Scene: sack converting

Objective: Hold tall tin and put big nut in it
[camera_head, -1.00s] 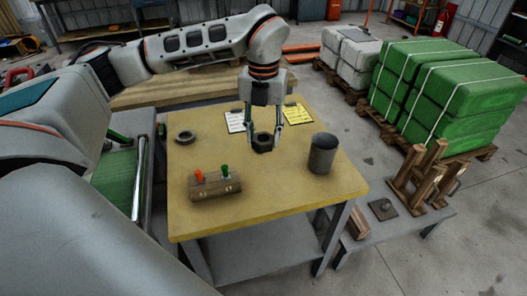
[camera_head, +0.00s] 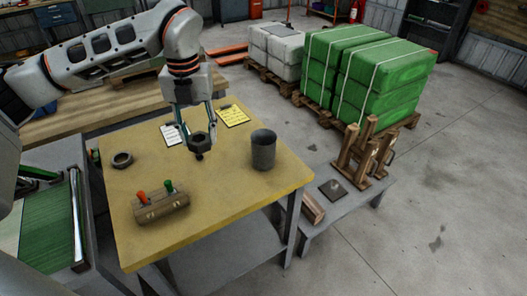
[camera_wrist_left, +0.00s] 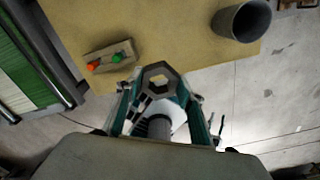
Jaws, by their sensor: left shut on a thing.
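My left gripper (camera_head: 199,138) points down over the yellow-topped table and is shut on a dark hexagonal big nut (camera_head: 200,143). In the left wrist view the nut (camera_wrist_left: 143,77) sits between the fingertips, its hole facing the camera. The tall tin (camera_head: 263,153) is a dark grey open cylinder standing upright on the table, right of the nut and apart from it. It also shows at the top right of the left wrist view (camera_wrist_left: 238,24). The tin's inside is mostly hidden in the head view. My right gripper is not in view.
A dark ring (camera_head: 122,166) lies on the table's left part. A wooden block (camera_head: 161,208) with an orange and a green peg stands near the front. A white sheet (camera_head: 171,135) and yellow clipboard (camera_head: 232,116) lie behind the gripper. The front right tabletop is clear.

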